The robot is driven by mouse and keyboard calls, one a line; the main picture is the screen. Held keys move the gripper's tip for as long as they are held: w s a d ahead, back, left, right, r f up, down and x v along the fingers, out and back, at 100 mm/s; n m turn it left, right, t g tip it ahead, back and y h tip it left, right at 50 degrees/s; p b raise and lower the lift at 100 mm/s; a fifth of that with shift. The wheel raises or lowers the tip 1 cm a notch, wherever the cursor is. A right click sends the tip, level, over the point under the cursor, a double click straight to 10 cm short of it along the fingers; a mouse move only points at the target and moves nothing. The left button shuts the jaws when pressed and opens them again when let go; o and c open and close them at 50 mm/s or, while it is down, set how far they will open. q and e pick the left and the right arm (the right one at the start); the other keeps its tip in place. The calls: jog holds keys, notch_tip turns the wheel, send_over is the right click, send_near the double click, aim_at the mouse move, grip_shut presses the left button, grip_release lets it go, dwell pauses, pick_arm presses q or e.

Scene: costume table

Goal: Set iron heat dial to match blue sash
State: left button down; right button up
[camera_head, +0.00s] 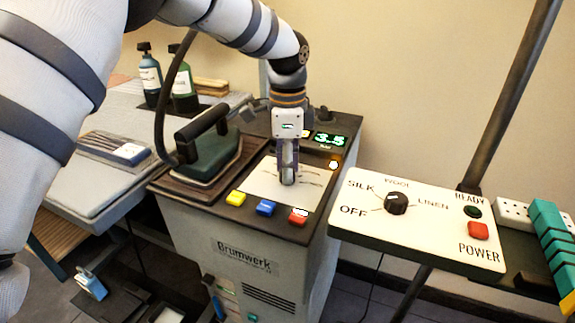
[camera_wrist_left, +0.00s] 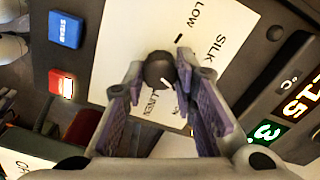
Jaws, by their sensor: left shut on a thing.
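My left gripper (camera_head: 288,180) reaches down to the white dial plate (camera_head: 262,190) on the iron station. In the left wrist view its fingers (camera_wrist_left: 156,75) are shut on a dark round dial (camera_wrist_left: 159,66). The dial's white pointer faces lower right in that view. LOW and SILK print shows above the dial and LINEN below; the right finger covers other print. The iron (camera_head: 205,152) rests on its stand left of the dial plate. I cannot make out a blue sash with certainty. My right gripper is not in view.
Yellow (camera_head: 236,198), blue (camera_head: 265,208) and lit red (camera_head: 299,216) buttons line the station's front edge. A green display (camera_head: 331,140) reads 3.5. A separate white panel (camera_head: 440,240) with its own dial (camera_head: 396,203) stands at right. Two bottles (camera_head: 183,85) stand behind.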

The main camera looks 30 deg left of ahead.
pick_arm(q)
jog(key=m, duration=0.5)
jog(key=shift+f+m, duration=0.1)
jog(key=shift+m, duration=0.2)
jog(key=m, duration=0.5)
jog(key=shift+m, duration=0.6)
jog(key=shift+d, duration=0.1)
jog(key=c, duration=1.3)
grip_release()
notch_tip(320, 180, up, 12)
